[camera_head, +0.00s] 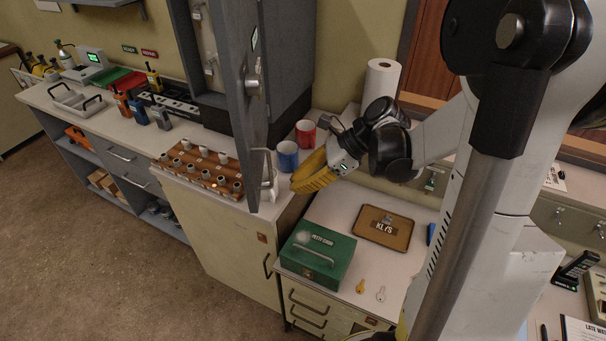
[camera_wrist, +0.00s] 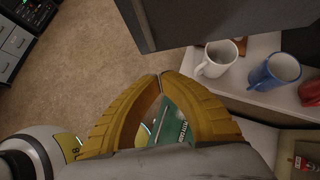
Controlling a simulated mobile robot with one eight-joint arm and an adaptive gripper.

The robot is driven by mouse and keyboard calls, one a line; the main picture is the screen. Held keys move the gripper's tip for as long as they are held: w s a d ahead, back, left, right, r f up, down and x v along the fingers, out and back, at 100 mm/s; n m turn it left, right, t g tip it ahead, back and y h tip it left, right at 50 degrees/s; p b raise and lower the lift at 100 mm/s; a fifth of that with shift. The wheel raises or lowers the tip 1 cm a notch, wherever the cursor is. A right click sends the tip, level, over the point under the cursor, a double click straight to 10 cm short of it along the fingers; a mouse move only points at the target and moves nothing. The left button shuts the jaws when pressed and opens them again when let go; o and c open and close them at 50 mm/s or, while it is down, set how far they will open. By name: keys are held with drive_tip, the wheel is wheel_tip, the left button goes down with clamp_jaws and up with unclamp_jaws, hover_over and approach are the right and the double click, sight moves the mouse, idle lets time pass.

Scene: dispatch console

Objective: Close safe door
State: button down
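The grey safe door (camera_head: 252,110) stands swung open, seen nearly edge-on in the head view, with a metal handle on its side. The safe (camera_head: 289,55) stands on the counter behind it, its inside partly visible left of the door. My gripper (camera_head: 297,186) has yellow fingers and is to the right of the door's lower end, apart from it. In the wrist view its fingertips (camera_wrist: 164,75) meet with nothing held between them. A dark grey panel, apparently the door (camera_wrist: 190,18), fills the top of that view beyond the fingertips.
A white mug (camera_wrist: 215,58), blue mug (camera_head: 287,156) and red mug (camera_head: 305,133) stand close to my gripper. A wooden rack (camera_head: 200,168) sits left of the door. A green cash box (camera_head: 317,255), keys (camera_head: 361,286) and a tray (camera_head: 383,228) lie below on the lower desk.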

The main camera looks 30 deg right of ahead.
sight(259, 199)
drive_tip(key=w+a+f, duration=0.1)
drive_tip(key=a, duration=0.1)
drive_tip(key=w+a+f, duration=0.1)
drive_tip(key=a, duration=0.1)
drive_tip(key=w+a+f+b, duration=0.1)
drive_tip(key=a, duration=0.1)
drive_tip(key=shift+w+a, duration=0.1)
drive_tip(key=shift+a, duration=0.05)
drive_tip(key=shift+a, duration=0.1)
